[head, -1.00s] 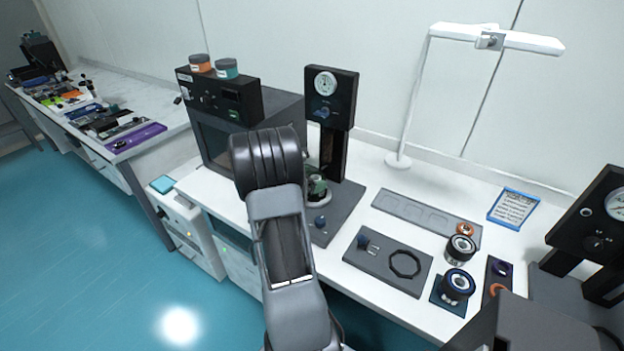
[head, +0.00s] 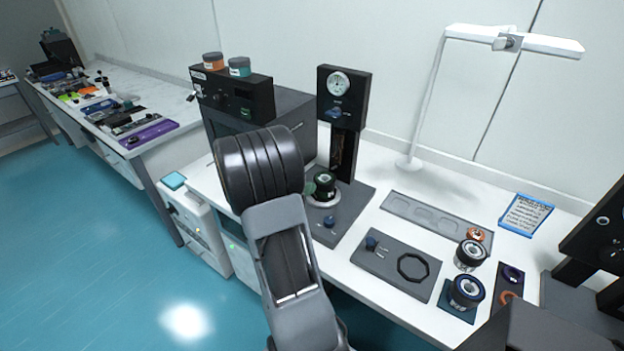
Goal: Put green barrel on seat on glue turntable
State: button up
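The glue turntable is a pale round disc (head: 322,200) on a dark base (head: 352,208), below a black column with a dial (head: 338,84). A dark barrel with a green band, the green barrel (head: 325,184), stands upright on the disc. It looks seated there, but the contact at its underside is too small to tell. My arm covers the area just left of it. My gripper's fingers are hidden behind my arm, so I cannot see whether they touch the barrel.
A grey plate with a black ring (head: 413,266) lies right of the turntable. Two dark barrels (head: 470,255) (head: 465,292) stand further right. A grey tray (head: 400,206) lies behind, near a white lamp (head: 408,163). A black box with two jars (head: 232,92) stands left.

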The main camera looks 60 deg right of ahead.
jog(key=s+a+r+m+t+y, duration=0.2)
jog(key=a+m+t+y, duration=0.2)
jog(key=a, duration=1.4)
jog(key=s+a+r+m+t+y, duration=0.1)
jog(key=a+m+t+y, duration=0.4)
jog(key=a, duration=1.2)
jog(key=s+m+y, duration=0.1)
jog(key=m+y, duration=0.2)
jog(key=m, duration=0.1)
jog(key=shift+s+a+r+y, duration=0.3)
jog(key=shift+a+r, duration=0.05)
jog(key=shift+a, duration=0.05)
jog(key=shift+c, duration=0.2)
